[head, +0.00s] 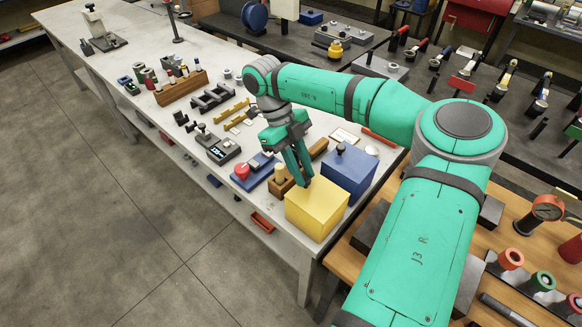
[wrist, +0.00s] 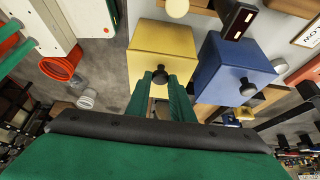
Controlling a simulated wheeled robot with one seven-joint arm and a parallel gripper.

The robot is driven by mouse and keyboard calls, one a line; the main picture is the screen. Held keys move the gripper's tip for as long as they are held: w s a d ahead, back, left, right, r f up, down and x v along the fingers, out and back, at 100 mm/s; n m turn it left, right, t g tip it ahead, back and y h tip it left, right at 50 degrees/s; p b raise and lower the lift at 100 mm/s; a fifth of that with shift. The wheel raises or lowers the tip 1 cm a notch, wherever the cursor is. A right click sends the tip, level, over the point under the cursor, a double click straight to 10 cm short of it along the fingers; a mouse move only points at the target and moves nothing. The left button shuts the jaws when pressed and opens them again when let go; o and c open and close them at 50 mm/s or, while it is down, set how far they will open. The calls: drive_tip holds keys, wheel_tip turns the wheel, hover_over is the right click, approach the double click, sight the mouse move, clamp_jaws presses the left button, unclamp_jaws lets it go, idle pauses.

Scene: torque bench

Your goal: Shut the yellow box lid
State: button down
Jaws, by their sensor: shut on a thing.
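The yellow box (head: 316,211) stands near the right end of the light bench in the head view. Its lid looks level with the box walls, and I see no gap, though my fingers cover part of it. In the wrist view the yellow box (wrist: 162,38) has a dark round knob (wrist: 160,77) on its lid. My gripper (head: 303,180) reaches down onto the lid from above. In the wrist view my gripper (wrist: 161,82) has its two green fingers closed on either side of the knob. The fingers hide the knob in the head view.
A blue box (head: 348,172) with its own dark knob stands close behind the yellow box. A blue base with a red button (head: 242,171) and a wooden block (head: 283,186) lie left of it. The bench front edge is close.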

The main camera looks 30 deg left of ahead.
drive_tip(key=c, duration=1.6)
unclamp_jaws()
drive_tip(key=shift+o, duration=0.2)
drive_tip(key=shift+a+r, duration=0.15)
drive_tip(key=shift+r, duration=0.15)
drive_tip(key=v, duration=1)
drive_tip(key=shift+w, duration=0.1)
